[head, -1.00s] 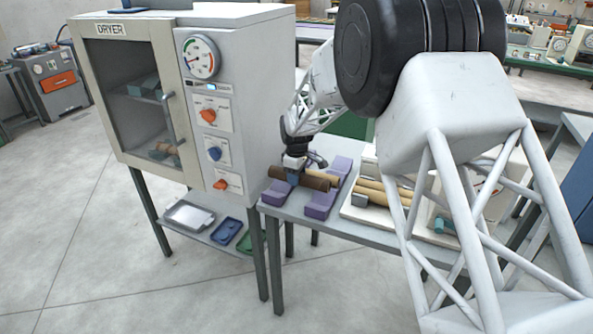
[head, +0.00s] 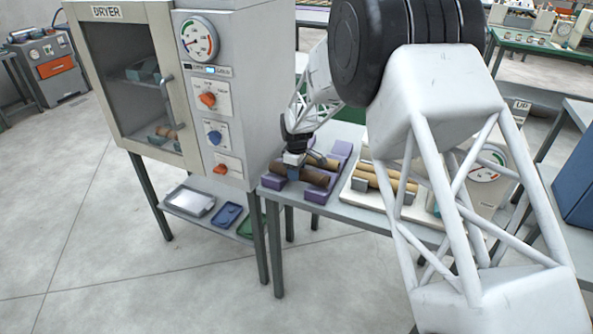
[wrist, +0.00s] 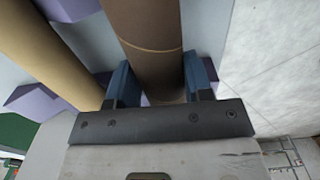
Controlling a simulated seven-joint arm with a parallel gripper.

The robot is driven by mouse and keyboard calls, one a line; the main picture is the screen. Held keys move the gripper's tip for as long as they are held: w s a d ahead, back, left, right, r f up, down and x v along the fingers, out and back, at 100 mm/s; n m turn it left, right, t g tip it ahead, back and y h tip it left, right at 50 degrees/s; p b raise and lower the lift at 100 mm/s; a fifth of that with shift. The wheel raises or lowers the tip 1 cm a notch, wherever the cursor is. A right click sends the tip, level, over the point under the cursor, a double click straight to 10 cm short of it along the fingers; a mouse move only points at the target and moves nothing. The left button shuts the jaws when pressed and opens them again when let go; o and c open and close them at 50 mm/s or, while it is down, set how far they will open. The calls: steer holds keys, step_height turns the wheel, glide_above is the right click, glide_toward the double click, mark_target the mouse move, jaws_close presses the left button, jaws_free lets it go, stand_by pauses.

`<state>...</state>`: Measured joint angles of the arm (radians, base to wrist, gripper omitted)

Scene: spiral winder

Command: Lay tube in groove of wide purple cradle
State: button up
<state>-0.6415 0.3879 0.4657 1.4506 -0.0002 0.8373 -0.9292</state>
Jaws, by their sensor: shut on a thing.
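My gripper (head: 294,173) has its blue fingers shut on a dark brown tube (head: 313,178). In the wrist view the fingers (wrist: 160,82) stand on both sides of the dark tube (wrist: 147,35), near its end. The purple cradle shows as two blocks, a left one (head: 272,182) and a right one (head: 317,195), on the grey table. The held tube lies across both blocks in the head view. I cannot tell whether it rests in a groove or is just above it. A tan tube (wrist: 45,55) lies alongside, apart from the held one, over purple pieces (wrist: 40,102).
A cream tray (head: 352,199) with several tan tubes is right of the cradle. The dryer (head: 237,120) stands close on the left, with flat trays (head: 190,201) on its lower shelf. The table's front edge is near the cradle.

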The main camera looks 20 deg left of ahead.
steer(key=o, duration=1)
steer(key=shift+r, duration=0.15)
steer(key=shift+r, duration=3.8)
steer(key=shift+r, duration=0.1)
steer(key=shift+r, duration=3.4)
steer(key=shift+d, duration=0.1)
